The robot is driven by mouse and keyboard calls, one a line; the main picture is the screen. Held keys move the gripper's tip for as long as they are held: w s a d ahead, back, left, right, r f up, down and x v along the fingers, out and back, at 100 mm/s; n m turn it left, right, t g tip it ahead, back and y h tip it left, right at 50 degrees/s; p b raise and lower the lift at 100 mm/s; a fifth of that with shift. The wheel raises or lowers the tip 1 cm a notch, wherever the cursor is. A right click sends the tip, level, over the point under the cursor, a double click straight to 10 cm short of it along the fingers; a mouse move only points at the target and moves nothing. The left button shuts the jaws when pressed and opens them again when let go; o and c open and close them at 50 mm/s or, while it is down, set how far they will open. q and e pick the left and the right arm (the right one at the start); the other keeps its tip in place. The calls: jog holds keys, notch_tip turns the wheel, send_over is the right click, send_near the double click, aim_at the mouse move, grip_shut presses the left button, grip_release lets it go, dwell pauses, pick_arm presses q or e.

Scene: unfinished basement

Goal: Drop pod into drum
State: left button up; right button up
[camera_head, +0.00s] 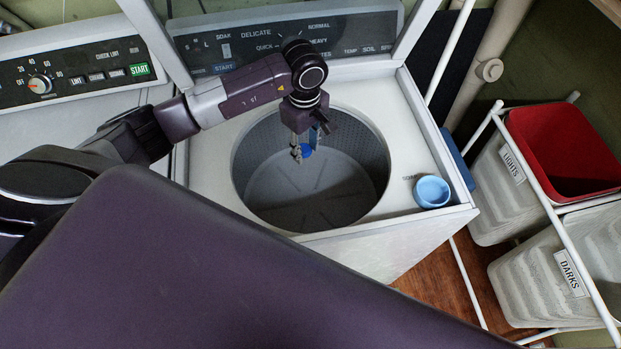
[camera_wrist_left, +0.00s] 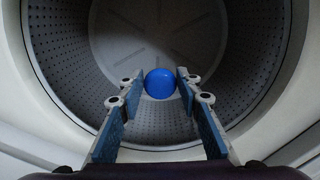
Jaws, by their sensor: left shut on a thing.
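The blue pod (camera_head: 306,151) is held at my left gripper's fingertips, over the open washer drum (camera_head: 300,190). In the left wrist view the pod (camera_wrist_left: 160,83) is a round blue ball between the two fingers. My left gripper (camera_head: 303,148) points down into the drum opening and is shut on the pod. The left wrist view also shows the gripper (camera_wrist_left: 161,86) with the perforated drum wall (camera_wrist_left: 70,60) and the drum floor beyond it. My right gripper is in neither view.
The washer lid stands raised. A light blue cup (camera_head: 432,191) sits at the washer top's front right corner. A second machine's control panel (camera_head: 75,75) is at left. A rack with labelled bins (camera_head: 560,265) and a red bin (camera_head: 565,150) stands at right.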

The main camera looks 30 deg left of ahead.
pick_arm(q)
notch_tip(320, 180, down, 3)
jog(key=shift+f+b, duration=0.15)
jog(key=shift+b, duration=0.45)
jog(key=o, duration=1)
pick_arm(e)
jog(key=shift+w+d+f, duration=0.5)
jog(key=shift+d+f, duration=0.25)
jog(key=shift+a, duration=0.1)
pick_arm(q)
notch_tip(320, 180, up, 12)
jog(key=shift+r, duration=0.1)
